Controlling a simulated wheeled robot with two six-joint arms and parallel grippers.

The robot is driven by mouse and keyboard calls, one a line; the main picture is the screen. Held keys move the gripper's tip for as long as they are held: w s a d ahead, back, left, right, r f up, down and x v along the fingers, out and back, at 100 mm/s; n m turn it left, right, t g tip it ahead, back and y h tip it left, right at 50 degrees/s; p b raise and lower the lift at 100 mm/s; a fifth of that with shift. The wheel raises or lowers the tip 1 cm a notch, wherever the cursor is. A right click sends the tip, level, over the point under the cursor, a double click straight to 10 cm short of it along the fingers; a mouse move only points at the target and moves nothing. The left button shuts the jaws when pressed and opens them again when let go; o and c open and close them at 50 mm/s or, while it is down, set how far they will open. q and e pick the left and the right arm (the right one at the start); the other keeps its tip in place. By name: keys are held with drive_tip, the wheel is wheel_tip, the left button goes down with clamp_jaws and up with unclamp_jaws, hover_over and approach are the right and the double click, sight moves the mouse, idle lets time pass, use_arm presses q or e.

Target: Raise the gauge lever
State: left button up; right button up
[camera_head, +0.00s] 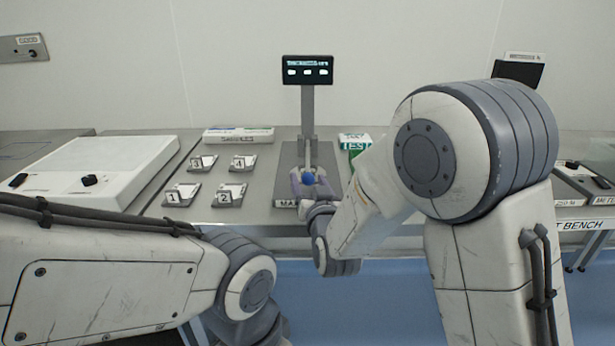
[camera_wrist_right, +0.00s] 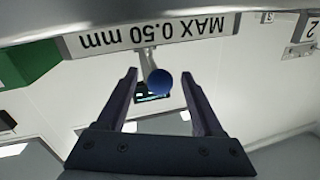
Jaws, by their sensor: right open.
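The gauge lever has a blue ball knob (camera_head: 308,178) and stands at the front of the gauge, below its small black display (camera_head: 308,69) on a grey post. In the right wrist view the blue knob (camera_wrist_right: 159,82) sits on a pale stem between my fingers, with space on both sides. My right gripper (camera_head: 311,177) is open around the knob and its fingers (camera_wrist_right: 159,73) do not appear to touch it. My left arm crosses the lower left; its gripper is out of frame.
Numbered sample plates (camera_head: 230,195) lie left of the gauge, with a white case (camera_head: 238,134) behind them. A green-and-white box (camera_head: 355,143) stands close right of the gauge. A label strip (camera_wrist_right: 150,35) reads "MAX 0.50 mm". A white slab (camera_head: 95,165) fills the left bench.

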drive_tip(key=shift+w+a, duration=0.1)
drive_tip(key=shift+w, duration=0.35)
drive_tip(key=shift+c, duration=0.2)
clamp_jaws()
idle(1.0)
